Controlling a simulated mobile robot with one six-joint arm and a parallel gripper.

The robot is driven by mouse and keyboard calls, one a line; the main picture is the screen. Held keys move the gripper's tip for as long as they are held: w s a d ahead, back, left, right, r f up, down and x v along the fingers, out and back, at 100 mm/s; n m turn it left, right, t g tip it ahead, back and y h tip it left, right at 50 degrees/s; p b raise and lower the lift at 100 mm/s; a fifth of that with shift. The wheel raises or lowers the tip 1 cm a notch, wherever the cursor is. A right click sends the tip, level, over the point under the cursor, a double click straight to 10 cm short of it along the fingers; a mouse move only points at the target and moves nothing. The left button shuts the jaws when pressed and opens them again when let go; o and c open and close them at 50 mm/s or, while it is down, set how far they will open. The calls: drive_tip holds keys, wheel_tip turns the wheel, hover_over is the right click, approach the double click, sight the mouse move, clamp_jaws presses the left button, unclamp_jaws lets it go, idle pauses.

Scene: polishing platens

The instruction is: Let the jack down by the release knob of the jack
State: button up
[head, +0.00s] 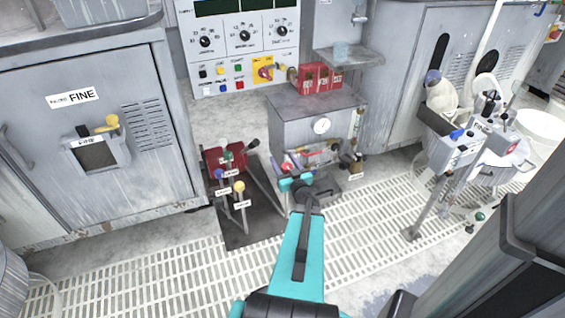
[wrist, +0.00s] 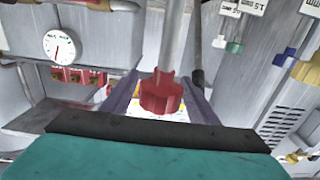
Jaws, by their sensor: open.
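In the wrist view a red lobed knob (wrist: 162,94) on a grey shaft shows between my gripper's fingers (wrist: 163,82). The fingers are apart, with a gap visible on each side of the knob. In the head view my gripper (head: 296,183) is at the front of the grey cabinet with the gauge (head: 305,105), beside a small red part (head: 288,166). I cannot tell for sure whether this is the same knob. The jack's body is not clearly recognisable; a red unit (head: 225,158) stands left of my gripper.
Several tagged levers with coloured knobs, one yellow (head: 239,187), stand on a dark mat (head: 255,225) left of my gripper. A grey stand with a labelled box (head: 455,150) is at the right. White floor grating (head: 165,275) lies in front. The FINE cabinet (head: 70,140) is at the left.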

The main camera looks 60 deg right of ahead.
drive_tip(key=shift+c, duration=0.2)
drive_tip(key=c, duration=1)
